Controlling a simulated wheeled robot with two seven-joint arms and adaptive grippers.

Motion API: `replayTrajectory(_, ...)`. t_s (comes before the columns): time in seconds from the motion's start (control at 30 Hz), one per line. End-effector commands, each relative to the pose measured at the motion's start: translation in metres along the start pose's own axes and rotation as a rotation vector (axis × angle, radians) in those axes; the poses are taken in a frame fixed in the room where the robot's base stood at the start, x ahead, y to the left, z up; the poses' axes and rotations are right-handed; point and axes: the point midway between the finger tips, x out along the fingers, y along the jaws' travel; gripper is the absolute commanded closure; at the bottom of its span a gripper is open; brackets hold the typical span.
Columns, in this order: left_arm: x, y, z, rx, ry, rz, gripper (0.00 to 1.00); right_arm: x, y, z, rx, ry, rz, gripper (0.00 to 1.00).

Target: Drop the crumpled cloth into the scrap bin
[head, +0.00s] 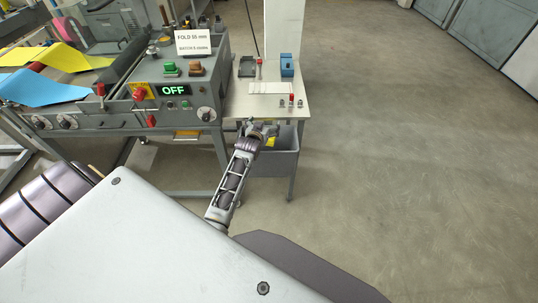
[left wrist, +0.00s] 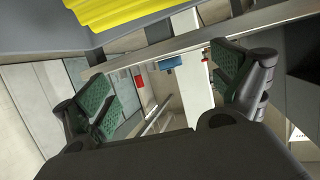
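The grey scrap bin (head: 277,163) stands under the side table's front edge in the head view. A small patch of yellow, apparently the crumpled cloth (head: 270,142), shows at the bin's mouth, partly behind my left gripper. In the left wrist view the yellow folds (left wrist: 120,12) lie at the top left, against a blue-grey surface that looks like the bin. My left gripper (head: 262,129) is at the bin's upper edge. In the left wrist view its green-padded fingers (left wrist: 160,76) are wide apart with nothing between them. My right gripper is not in view.
The white side table (head: 240,104) holds a blue block (head: 287,64) and small knobs. The floor at right is clear.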

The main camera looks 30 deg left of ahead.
Motion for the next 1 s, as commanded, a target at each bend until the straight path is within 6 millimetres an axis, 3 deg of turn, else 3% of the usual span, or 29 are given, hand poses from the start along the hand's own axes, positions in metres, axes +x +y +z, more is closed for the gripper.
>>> replayTrajectory(0.57,-0.005,0.0,0.001,0.0,-0.001,0.0,0.0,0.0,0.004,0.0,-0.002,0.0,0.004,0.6)
replayTrajectory(1.0,-0.04,0.0,0.001,0.0,-0.001,0.001,0.0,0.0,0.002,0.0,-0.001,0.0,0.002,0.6)
